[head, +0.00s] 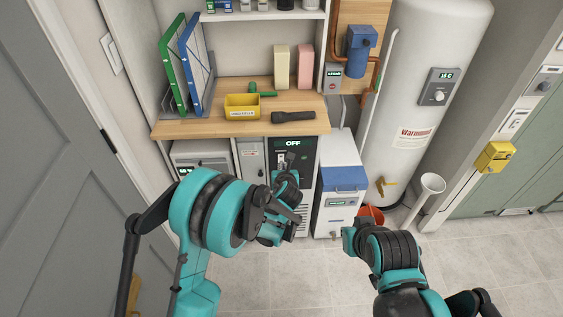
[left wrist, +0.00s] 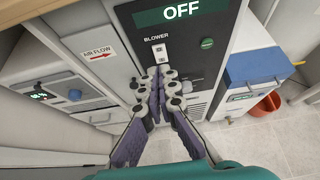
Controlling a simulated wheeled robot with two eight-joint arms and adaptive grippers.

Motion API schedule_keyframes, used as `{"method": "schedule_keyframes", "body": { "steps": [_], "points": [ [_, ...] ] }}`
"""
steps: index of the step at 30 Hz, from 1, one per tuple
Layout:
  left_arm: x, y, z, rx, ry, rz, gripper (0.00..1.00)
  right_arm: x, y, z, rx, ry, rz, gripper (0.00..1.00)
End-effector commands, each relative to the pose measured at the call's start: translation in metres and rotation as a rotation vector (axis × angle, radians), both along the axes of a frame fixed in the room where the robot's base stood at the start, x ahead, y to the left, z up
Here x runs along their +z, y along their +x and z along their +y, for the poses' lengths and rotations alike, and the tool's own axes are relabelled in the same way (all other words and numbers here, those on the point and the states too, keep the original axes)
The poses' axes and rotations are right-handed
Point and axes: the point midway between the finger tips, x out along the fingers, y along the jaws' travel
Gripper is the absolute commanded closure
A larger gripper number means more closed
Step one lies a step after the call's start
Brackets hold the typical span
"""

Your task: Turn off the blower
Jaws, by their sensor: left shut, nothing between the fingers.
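The blower unit (head: 303,182) is a dark-fronted cabinet under the wooden counter. Its display (left wrist: 181,11) reads OFF in both views. In the left wrist view a small white switch (left wrist: 160,53) sits below the BLOWER label, with a green round button (left wrist: 207,43) to its right. My left gripper (left wrist: 160,72) is shut and empty, its fingertips just below the switch and overlapping the panel; I cannot tell whether they touch. In the head view my left gripper (head: 289,160) is in front of the unit. My right arm's end (head: 352,238) is at lower right; its fingers are not clear.
A grey AIR FLOW panel (left wrist: 97,52) stands left of the blower. A white box with a blue lid (head: 345,178) and a red bucket (head: 371,215) stand to its right. The counter (head: 190,128) overhangs above. The floor at lower right is clear.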

Motion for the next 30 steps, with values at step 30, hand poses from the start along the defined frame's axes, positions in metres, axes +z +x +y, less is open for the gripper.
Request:
{"method": "schedule_keyframes", "body": {
  "steps": [30],
  "points": [
    [0.041, -0.031, 0.025, 0.117, -0.157, 0.028, 1.0, 0.009, 0.0, 0.0, 0.0, 0.0, 0.0, 1.0]
  ]
}}
